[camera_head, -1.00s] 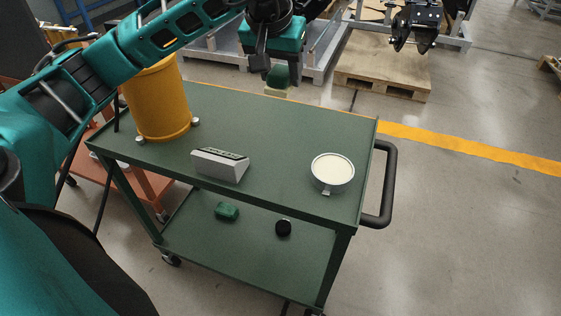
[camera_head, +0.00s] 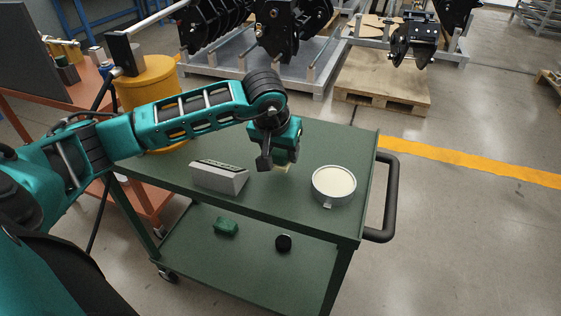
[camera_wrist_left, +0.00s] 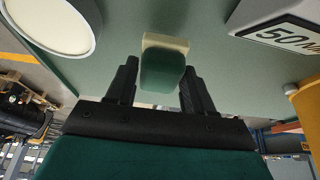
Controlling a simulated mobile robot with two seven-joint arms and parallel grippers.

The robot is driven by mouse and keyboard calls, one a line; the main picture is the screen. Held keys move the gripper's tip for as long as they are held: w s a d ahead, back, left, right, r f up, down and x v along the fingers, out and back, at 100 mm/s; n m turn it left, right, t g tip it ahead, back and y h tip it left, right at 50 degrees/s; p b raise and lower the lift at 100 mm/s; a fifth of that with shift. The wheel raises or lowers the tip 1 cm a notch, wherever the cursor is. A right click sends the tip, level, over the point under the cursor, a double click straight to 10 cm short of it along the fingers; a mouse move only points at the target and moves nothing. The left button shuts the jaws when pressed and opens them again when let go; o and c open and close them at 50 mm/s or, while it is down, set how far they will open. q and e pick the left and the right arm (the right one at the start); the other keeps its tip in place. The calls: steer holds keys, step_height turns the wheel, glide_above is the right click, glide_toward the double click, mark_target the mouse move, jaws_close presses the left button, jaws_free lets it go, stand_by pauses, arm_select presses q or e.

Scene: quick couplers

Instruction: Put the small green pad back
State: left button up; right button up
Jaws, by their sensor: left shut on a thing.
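The small green pad (camera_wrist_left: 161,72), with a cream layer at its far end, is between the fingers of my left gripper (camera_wrist_left: 159,67) in the left wrist view. In the head view my left gripper (camera_head: 276,162) points down over the green cart's top (camera_head: 262,200), between the grey block and the round white-faced dish. Only the pad's cream edge (camera_head: 284,169) shows clearly there. I cannot tell whether it touches the cart top. My right gripper is not in view.
A grey wedge block (camera_head: 219,178) stands left of the gripper and a round white-faced dish (camera_head: 333,184) right of it. A yellow cylinder (camera_head: 148,82) stands behind my left arm. The lower shelf holds a green block (camera_head: 225,227) and a black round thing (camera_head: 283,243).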

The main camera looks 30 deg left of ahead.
mark_target(281, 162)
arm_select(q)
step_height(281, 162, down, 4)
steer(key=shift+r, duration=0.25)
steer(key=o, duration=1.1)
steer(key=shift+c, duration=0.2)
